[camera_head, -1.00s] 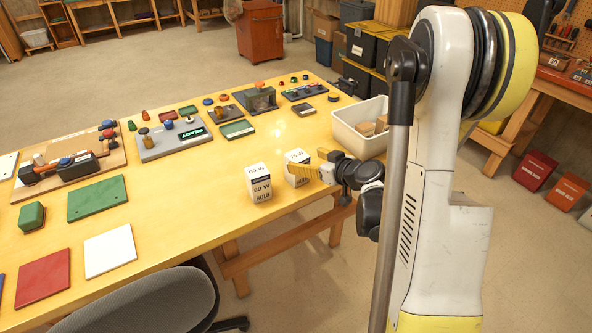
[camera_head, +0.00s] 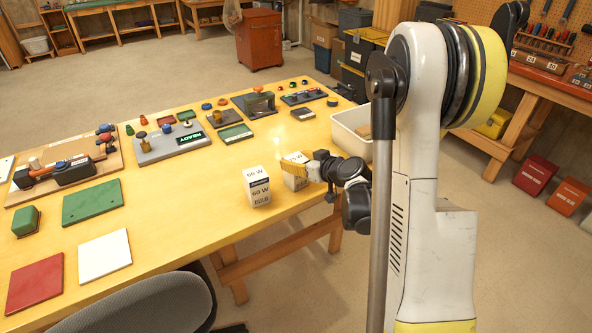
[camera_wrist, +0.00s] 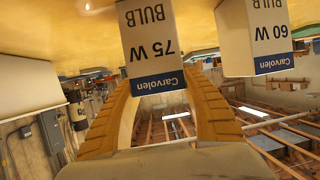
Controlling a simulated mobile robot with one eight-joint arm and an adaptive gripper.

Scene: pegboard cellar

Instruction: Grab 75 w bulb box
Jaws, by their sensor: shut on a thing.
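The 75 W bulb box (camera_wrist: 150,35) is white with a dark blue Carvolen band and shows upside down in the wrist view. In the head view the 75 W box (camera_head: 296,158) is at the table's near right edge, partly hidden by my gripper (camera_head: 290,170). My gripper (camera_wrist: 165,85) has its yellow ribbed fingers around the box, shut on it. I cannot tell if the box is clear of the table. A similar 60 W bulb box (camera_head: 257,188) stands upright just left of it; it also shows in the wrist view (camera_wrist: 236,40).
A white bin (camera_head: 349,140) stands on the table (camera_head: 200,225) behind and right of the boxes. Green, red and white plates lie to the left, with a device board (camera_head: 165,148) and several small parts farther back. A grey chair (camera_head: 160,305) is at the near edge.

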